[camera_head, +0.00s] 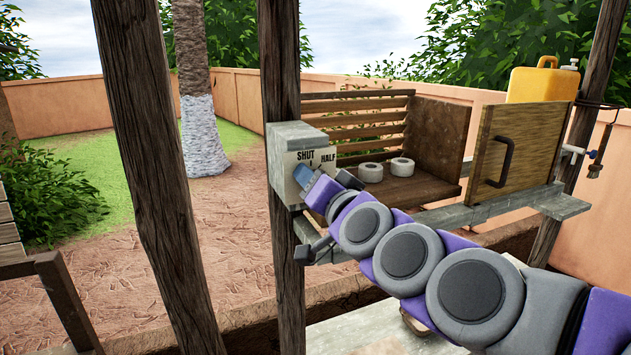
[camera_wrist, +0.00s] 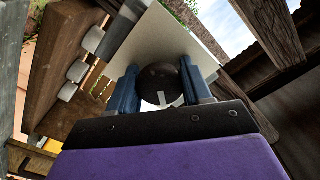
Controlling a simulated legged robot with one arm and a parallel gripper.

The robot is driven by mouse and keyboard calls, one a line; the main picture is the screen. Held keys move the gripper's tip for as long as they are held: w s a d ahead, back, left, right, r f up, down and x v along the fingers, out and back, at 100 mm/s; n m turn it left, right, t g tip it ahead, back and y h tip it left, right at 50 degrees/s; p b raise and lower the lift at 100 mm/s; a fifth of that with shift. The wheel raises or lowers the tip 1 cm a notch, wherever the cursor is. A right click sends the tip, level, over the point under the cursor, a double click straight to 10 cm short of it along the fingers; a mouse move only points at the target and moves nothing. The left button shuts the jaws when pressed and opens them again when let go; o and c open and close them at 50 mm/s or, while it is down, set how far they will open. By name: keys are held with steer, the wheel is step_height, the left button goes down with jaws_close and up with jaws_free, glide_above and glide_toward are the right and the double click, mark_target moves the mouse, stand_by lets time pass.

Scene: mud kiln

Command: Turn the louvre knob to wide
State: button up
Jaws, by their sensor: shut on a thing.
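The louvre knob (camera_wrist: 160,80) is a dark round knob with a pale mark, on a white plate seen in the wrist view. My gripper (camera_wrist: 160,88) is shut on it, one blue finger on each side. In the head view my gripper (camera_head: 303,178) reaches the dial face (camera_head: 312,160) of a grey box (camera_head: 295,134) on a wooden post. The words SHUT and HALF show on the dial. The knob and any other label are hidden there by my gripper. I cannot tell which label the knob points to. Slatted wooden louvres (camera_head: 365,118) stand right of the box.
Two white rolls (camera_head: 371,172) (camera_head: 401,167) lie in the open wooden box (camera_head: 425,188). Its wooden door (camera_head: 520,145) with a dark handle stands at right. A yellow container (camera_head: 541,85) is behind it. A dark post (camera_head: 160,170) rises left of my arm.

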steer(key=m+p, duration=0.1)
steer(key=m, duration=0.4)
steer(key=shift+a+m, duration=0.1)
steer(key=shift+m, duration=0.2)
steer(key=shift+f+m+p, duration=0.15)
steer(key=shift+m+p, duration=0.6)
steer(key=shift+m, duration=1.55)
steer(key=shift+f, duration=0.1)
steer(key=o, duration=0.7)
steer(key=shift+o, duration=1.4)
steer(key=shift+d, duration=0.2)
steer(key=shift+r, duration=0.2)
